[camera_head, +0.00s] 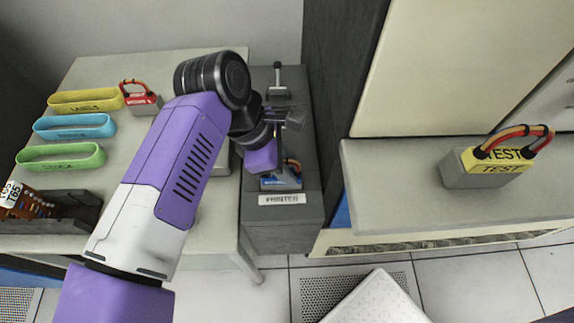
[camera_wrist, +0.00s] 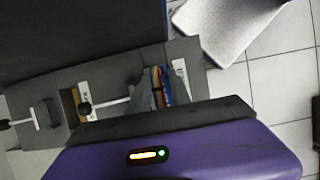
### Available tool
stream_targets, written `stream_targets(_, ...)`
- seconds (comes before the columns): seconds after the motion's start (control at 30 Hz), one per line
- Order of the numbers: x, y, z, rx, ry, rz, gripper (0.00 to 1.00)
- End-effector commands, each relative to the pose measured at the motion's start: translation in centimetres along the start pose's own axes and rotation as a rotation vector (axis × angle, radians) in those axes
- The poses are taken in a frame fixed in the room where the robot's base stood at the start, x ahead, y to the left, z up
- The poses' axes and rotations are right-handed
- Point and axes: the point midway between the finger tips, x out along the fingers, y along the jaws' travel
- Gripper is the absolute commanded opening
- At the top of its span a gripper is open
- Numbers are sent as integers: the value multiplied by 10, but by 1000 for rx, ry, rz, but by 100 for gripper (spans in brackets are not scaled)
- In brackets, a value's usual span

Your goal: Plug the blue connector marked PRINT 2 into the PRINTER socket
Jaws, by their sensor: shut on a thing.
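The blue connector (camera_head: 281,184), with orange and red wire loops, is at the grey unit's socket place just behind the white PRINTER label (camera_head: 282,199). Its own marking is too small to read surely. My gripper (camera_head: 283,165) reaches down over it from behind and is shut on it. In the wrist view the blue connector (camera_wrist: 167,86) shows as a narrow strip beside a grey finger, close to the white label (camera_wrist: 181,72). The socket itself is hidden under the connector, so I cannot tell whether it is fully seated.
A lever (camera_head: 278,82) stands at the grey unit's back. A red connector (camera_head: 141,101) and yellow, blue and green trays (camera_head: 74,126) are on the left table, with a card rack (camera_head: 55,208). A yellow TEST connector (camera_head: 495,160) sits on the right ledge. A tall dark panel borders the unit.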

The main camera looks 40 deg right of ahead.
Motion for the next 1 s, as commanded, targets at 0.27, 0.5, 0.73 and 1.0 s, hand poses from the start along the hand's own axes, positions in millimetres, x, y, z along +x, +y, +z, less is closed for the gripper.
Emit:
stream_targets(0.27,3,0,-1,0,0,0,0)
stream_targets(0.5,6,0,-2,0,0,0,0)
stream_targets(0.73,9,0,-3,0,-1,0,0)
stream_targets(1.0,10,0,-4,0,-1,0,40)
